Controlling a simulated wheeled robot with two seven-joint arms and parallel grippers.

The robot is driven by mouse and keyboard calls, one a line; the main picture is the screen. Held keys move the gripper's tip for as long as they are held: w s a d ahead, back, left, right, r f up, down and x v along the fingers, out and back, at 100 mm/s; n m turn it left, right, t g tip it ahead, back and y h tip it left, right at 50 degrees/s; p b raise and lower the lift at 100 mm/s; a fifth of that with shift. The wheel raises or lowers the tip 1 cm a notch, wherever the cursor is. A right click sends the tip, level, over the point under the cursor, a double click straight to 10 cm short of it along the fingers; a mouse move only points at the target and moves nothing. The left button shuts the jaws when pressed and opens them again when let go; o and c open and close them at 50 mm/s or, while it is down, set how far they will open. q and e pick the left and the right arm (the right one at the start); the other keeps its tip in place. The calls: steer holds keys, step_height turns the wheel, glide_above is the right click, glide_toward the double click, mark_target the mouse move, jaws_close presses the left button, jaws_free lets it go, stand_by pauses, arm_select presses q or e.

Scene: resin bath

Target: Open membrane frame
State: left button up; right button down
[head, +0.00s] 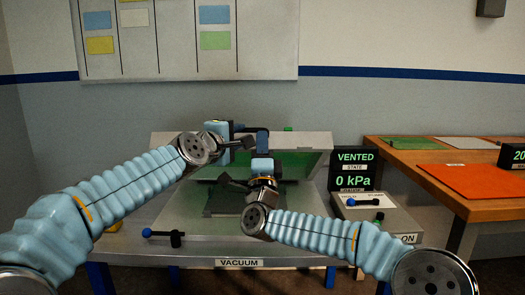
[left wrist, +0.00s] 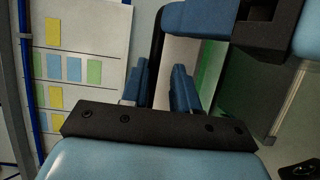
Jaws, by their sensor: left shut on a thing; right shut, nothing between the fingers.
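The membrane frame (head: 312,140), a grey rim around a green membrane (head: 302,160), stands tilted up at the back of the vacuum table (head: 310,222). My left gripper (head: 243,140) is at the frame's raised edge, shut on its rim. In the left wrist view, the pale rim (left wrist: 178,60) runs between the fingers of my left gripper (left wrist: 160,88), with the green membrane to its right. My right gripper (head: 262,143) is shut and empty, close right of the left one. My arms and grippers hide the middle of the frame.
A dark sheet (head: 222,202) lies on the table bed. A blue-knobbed lever (head: 160,234) is at the front left. At right are a display (head: 354,169) reading VENTED, 0 kPa, a control box (head: 385,217) and a wooden bench (head: 405,157) with an orange sheet (head: 482,180).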

arm_select(q)
steer(key=o, duration=0.3)
steer(key=shift+w+d+f+g, duration=0.1)
steer(key=shift+f+g, duration=0.2)
steer(key=shift+f, duration=0.4)
arm_select(e)
steer(key=shift+s+r, duration=0.1)
steer(key=shift+r, duration=0.2)
arm_select(q)
steer(key=shift+o, duration=0.2)
